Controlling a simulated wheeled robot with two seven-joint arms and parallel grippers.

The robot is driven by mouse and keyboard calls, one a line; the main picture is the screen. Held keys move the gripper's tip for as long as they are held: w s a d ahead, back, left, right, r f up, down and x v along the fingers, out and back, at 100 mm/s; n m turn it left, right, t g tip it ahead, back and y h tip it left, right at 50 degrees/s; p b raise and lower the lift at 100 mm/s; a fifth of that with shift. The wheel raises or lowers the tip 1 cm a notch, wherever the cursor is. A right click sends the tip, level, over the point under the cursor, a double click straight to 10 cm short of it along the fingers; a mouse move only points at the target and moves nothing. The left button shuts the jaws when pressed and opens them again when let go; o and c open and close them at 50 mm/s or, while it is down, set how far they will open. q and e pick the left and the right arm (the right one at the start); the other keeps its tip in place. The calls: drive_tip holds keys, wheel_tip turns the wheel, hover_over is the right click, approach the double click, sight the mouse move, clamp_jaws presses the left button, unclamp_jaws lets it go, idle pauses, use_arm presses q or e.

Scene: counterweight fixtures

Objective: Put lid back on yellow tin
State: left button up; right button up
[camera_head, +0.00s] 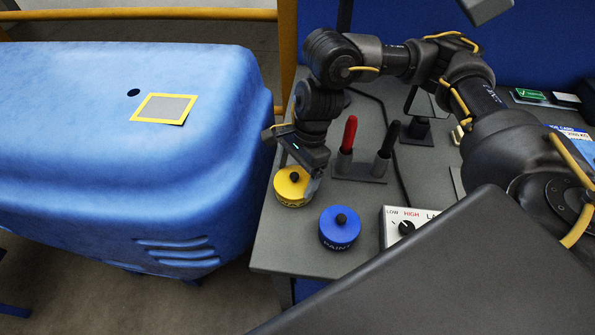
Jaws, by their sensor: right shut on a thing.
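The yellow tin (290,201) stands near the left edge of the grey bench. Its yellow lid (286,184) with a black knob appears on top of it; I cannot tell whether it is fully seated. My right gripper (313,186) is at the right side of the lid and shut on it. The exact contact at the fingertips is hard to make out. My left gripper is not in view.
A switch box (397,228) stands to the right. A large blue housing (120,100) fills the left.

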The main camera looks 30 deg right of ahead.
drive_tip(key=shift+f+b, duration=0.15)
drive_tip(key=shift+b, duration=0.35)
idle(0.8)
drive_tip(key=o, duration=0.8)
drive_tip(key=shift+c, duration=0.2)
drive_tip(key=shift+r+p, duration=2.55)
drive_tip(key=shift+r, duration=1)
clamp_jaws()
